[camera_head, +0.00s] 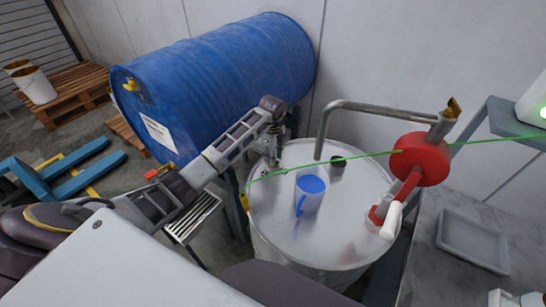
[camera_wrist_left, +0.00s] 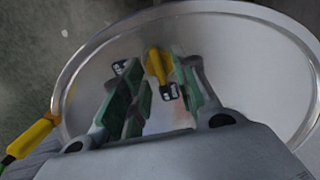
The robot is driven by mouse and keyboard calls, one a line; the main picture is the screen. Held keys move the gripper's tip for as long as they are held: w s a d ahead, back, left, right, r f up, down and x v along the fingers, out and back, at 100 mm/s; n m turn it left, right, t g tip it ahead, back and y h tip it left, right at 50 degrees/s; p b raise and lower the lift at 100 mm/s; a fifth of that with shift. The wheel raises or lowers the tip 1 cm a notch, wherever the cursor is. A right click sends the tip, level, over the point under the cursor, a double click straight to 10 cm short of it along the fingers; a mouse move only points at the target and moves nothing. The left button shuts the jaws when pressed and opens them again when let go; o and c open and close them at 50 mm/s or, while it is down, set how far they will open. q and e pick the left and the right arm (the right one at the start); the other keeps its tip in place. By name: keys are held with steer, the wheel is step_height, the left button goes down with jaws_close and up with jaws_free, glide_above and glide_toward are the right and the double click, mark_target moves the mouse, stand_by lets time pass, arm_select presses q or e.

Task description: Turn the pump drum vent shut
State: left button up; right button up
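The pump drum (camera_head: 290,235) is a steel drum with a shiny flat top. A red hand pump (camera_head: 420,160) with a bent grey pipe stands at its right side. My left gripper (camera_head: 270,160) is over the left back part of the drum top. In the left wrist view a small yellow lever (camera_wrist_left: 157,65), seemingly the vent, lies between the far ends of the green-padded fingers (camera_wrist_left: 155,90). The fingers are apart, the right one closer to the lever; I cannot tell whether it touches. In the head view the gripper hides the vent.
A blue mug (camera_head: 310,190) stands on the drum top, right of my left gripper. A black cap (camera_head: 337,161) is behind it. A blue barrel (camera_head: 225,85) lies behind my left arm. A thin green line (camera_head: 350,157) crosses above the drum. A grey tray (camera_head: 473,241) lies at right.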

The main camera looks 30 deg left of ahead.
arm_select(q)
steer(key=shift+f, duration=0.55)
steer(key=shift+c, duration=0.2)
jaws_close()
